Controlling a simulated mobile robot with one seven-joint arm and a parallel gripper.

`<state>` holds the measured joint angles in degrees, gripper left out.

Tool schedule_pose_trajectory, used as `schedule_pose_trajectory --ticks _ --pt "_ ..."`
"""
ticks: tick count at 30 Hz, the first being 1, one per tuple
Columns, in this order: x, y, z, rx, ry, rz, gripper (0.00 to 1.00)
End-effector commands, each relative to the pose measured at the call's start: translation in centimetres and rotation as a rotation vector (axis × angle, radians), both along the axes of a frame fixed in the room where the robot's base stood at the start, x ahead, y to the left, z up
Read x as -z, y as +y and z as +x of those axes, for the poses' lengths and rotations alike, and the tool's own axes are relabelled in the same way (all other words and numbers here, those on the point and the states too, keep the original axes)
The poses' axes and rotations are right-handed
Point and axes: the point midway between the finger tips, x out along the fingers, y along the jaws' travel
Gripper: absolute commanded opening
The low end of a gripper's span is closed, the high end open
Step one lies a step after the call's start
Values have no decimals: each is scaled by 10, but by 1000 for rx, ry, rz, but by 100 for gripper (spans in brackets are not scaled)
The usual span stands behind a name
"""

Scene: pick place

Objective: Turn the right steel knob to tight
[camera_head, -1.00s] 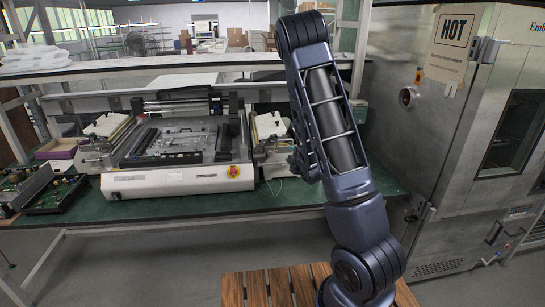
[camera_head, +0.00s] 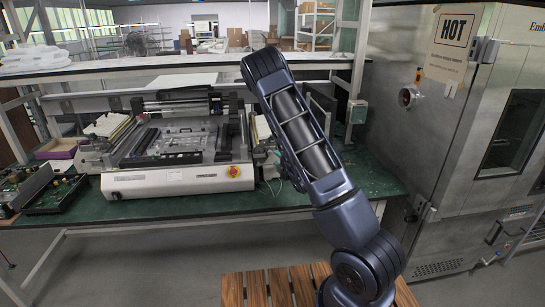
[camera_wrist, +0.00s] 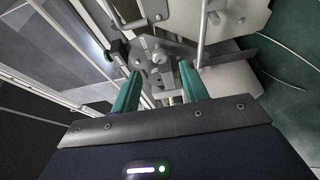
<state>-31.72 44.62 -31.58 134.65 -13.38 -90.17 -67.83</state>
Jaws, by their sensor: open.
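The grey-white bench machine (camera_head: 180,182) stands on the green worktop. Its right end is partly hidden behind my arm in the head view. In the wrist view, my gripper (camera_wrist: 158,73) is open, with its two green fingers apart and nothing held between them. A small round steel part (camera_wrist: 158,57), which looks like a knob, shows just beyond and between the fingertips, among metal brackets. I cannot tell whether the fingers touch it, or how tight it is. The head view does not show the fingers or this knob clearly.
A red and yellow stop button (camera_head: 234,171) is on the machine's front. A steel oven (camera_head: 425,120) with a HOT sign (camera_head: 455,30) stands at right. The green worktop (camera_head: 370,185) is mostly clear right of the machine. In the wrist view, a vertical rod (camera_wrist: 202,35) rises close to the right finger.

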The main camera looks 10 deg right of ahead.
Motion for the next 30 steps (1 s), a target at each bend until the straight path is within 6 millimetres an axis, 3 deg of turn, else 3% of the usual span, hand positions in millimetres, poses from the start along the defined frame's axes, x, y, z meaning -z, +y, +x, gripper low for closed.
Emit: schedule_pose_trajectory --ticks 9,22,29,30 --pt "0 16 39 -1 0 0 44" --pt "0 19 46 1 1 1 44" --pt "0 19 46 1 1 0 1" --pt "0 19 46 1 1 0 1"
